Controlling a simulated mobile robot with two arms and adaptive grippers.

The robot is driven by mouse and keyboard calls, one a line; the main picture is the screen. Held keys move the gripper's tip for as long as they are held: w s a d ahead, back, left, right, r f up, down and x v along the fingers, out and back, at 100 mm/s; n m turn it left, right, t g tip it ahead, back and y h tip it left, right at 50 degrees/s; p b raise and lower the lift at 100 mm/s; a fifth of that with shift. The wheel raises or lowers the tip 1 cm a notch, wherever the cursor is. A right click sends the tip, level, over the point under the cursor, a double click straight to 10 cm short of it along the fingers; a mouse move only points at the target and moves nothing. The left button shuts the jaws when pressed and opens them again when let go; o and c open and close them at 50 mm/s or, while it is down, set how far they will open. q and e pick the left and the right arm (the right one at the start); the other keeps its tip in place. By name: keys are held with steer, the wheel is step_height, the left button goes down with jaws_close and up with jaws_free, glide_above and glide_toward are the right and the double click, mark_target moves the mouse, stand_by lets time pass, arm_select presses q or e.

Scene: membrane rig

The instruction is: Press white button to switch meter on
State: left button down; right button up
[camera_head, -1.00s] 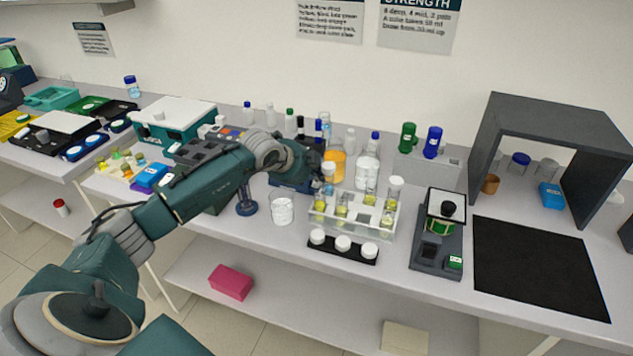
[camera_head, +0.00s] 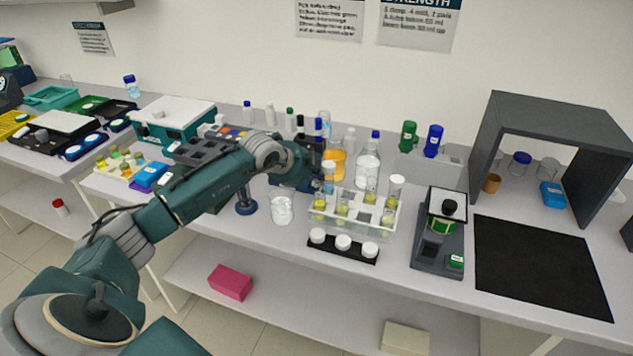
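My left arm reaches in from the left over the bench. My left gripper (camera_head: 304,164) is low behind the tube rack, beside an amber-filled bottle. Its fingertips are small and partly hidden, so I cannot tell whether they are open or shut. A dark blue device (camera_head: 286,184) sits right under the gripper and is mostly covered by it; it may be the meter. I cannot make out a white button on it, nor whether the gripper touches it. A dark unit with coloured buttons (camera_head: 228,132) shows behind my forearm. My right gripper is not in view.
A clear rack (camera_head: 380,231) with yellow-filled tubes stands right of the gripper. A beaker (camera_head: 281,209) and a black strip with white caps (camera_head: 325,247) are in front. Several bottles crowd behind. A black mat (camera_head: 540,265) at right is bare.

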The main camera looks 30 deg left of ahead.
arm_select(q)
steer(key=shift+f+b, duration=0.35)
stand_by(0.4)
steer(key=shift+r, duration=0.15)
steer(key=shift+r+p, duration=0.4)
steer(key=shift+r, duration=0.2)
steer(key=shift+r+p, duration=1.85)
steer(key=shift+r, duration=1.2)
steer(key=shift+s+f, duration=0.1)
